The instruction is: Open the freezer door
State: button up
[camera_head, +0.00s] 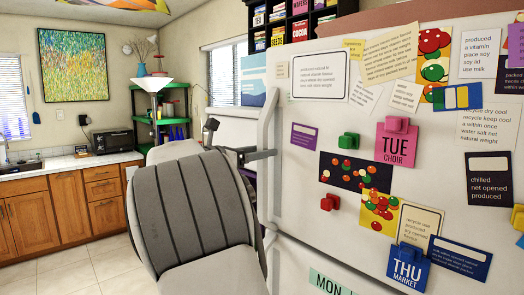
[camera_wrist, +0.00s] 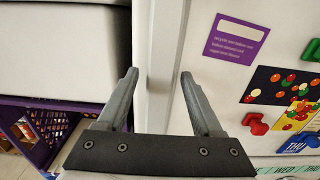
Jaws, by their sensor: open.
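The white freezer door (camera_head: 300,115) fills the right of the head view and is covered with notes and magnets. It looks shut. Its long pale vertical handle (camera_head: 268,180) runs along the door's left edge. My gripper (camera_head: 272,153) is at the handle, partly hidden behind my grey arm. In the wrist view my gripper (camera_wrist: 159,75) is open, one finger on each side of the handle (camera_wrist: 165,50). The handle passes between the fingers, with gaps visible on both sides. Whether either finger touches it I cannot tell.
A seam below the door separates it from a lower panel. A black shelf (camera_head: 285,30) with boxes stands behind. Wooden cabinets (camera_head: 70,200) with a counter and a green shelf (camera_head: 160,110) are at the left. A purple crate (camera_wrist: 50,120) is at lower left in the wrist view. Tiled floor is clear at left.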

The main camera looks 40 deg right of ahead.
jog(key=shift+d, duration=0.45)
grip_shut()
dwell(1.2)
